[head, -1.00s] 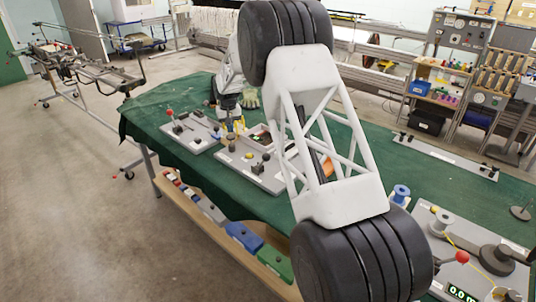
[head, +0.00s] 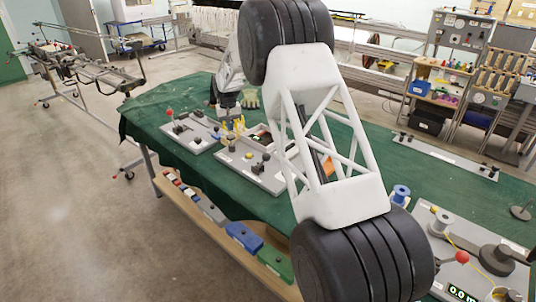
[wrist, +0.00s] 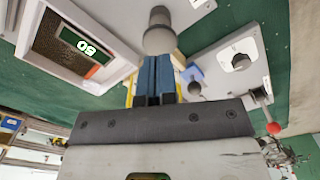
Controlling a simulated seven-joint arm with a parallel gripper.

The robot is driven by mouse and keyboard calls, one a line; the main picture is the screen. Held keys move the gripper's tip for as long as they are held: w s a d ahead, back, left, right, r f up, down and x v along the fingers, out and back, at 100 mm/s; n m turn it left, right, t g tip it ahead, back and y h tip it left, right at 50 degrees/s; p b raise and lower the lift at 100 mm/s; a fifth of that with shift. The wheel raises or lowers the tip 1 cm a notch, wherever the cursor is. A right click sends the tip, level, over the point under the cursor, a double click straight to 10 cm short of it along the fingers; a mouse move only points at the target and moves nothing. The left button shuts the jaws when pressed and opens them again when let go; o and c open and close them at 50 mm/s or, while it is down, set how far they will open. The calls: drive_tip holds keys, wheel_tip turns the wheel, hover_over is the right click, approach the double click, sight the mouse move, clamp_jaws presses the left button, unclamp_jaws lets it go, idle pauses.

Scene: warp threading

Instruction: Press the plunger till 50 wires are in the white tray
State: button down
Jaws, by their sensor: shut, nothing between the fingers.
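My gripper (wrist: 157,62) is shut and empty, its blue fingers side by side in the wrist view. A grey plunger with a rounded head (wrist: 158,36) lies right at the fingertips; I cannot tell whether they touch. A counter display (wrist: 84,44) beside it shows the digits 8 and 0 in green, turned over in this view, so their order is unsure. In the head view my gripper (head: 228,112) is small, over the grey device panels at the table's far left. The white tray and its wires cannot be made out clearly; yellow pieces (head: 239,124) show near the gripper.
A panel with a red-knobbed lever (head: 170,110) stands left of the gripper, and another with black knobs (head: 258,167) is nearer. The green table (head: 440,185) has free room at right centre. A spool device (head: 470,255) stands at the front right.

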drive_tip(key=shift+r, duration=2.2)
drive_tip(key=shift+s+d+r, duration=0.15)
drive_tip(key=shift+r, duration=0.05)
drive_tip(key=s+d+r+m, duration=0.1)
drive_tip(key=s+d+r, duration=0.6)
drive_tip(key=s, duration=0.4)
drive_tip(key=s+d+r+t, duration=0.1)
drive_tip(key=s+d+r, duration=0.5)
drive_tip(key=s, duration=0.4)
drive_tip(key=s+d+r+m, duration=0.1)
drive_tip(key=s+d+r, duration=0.6)
drive_tip(key=s, duration=0.4)
drive_tip(key=s+d+f, duration=0.2)
drive_tip(key=s+d, duration=0.1)
drive_tip(key=s, duration=0.9)
drive_tip(key=s+d+f+t, duration=0.1)
drive_tip(key=s+d+f, duration=0.1)
drive_tip(key=s, duration=1)
drive_tip(key=s+d+f+m, duration=0.1)
drive_tip(key=s+d, duration=0.3)
drive_tip(key=s, duration=0.8)
drive_tip(key=shift+s+f+t, duration=0.3)
drive_tip(key=shift+f, duration=0.15)
